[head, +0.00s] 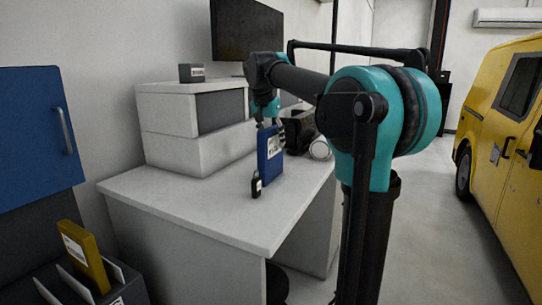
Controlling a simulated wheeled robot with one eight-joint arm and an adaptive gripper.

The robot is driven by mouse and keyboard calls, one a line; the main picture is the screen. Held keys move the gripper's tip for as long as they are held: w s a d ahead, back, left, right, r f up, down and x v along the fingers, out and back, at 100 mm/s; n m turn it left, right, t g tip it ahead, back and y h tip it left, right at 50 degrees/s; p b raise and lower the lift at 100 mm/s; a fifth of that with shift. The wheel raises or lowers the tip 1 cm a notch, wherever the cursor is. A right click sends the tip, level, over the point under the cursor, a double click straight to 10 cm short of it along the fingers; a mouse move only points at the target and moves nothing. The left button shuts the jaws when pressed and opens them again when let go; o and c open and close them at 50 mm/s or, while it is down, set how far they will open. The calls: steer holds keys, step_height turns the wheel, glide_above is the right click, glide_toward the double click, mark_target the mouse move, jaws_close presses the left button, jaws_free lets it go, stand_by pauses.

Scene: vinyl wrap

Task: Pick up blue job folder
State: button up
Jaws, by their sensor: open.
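The blue job folder (268,168) stands upright on the white desk (190,205), with a white label near its upper right edge. My gripper (266,122) points down at the folder's top edge, its fingers open. I cannot tell from this view whether the fingers straddle the folder or touch it. The fingers are small here and partly merge with the dark things behind.
A small black tag-like object (256,187) stands just in front of the folder. White drawer boxes (185,150) stand behind left. A black item with a white round end (319,149) lies to the right. A yellow folder (84,255) sits in a rack at lower left. The desk's front left is clear.

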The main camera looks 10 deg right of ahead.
steer(key=shift+w+d+f, duration=0.1)
steer(key=shift+w+f, duration=0.05)
steer(key=shift+f, duration=0.35)
steer(key=shift+f, duration=0.25)
stand_by(0.4)
jaws_close()
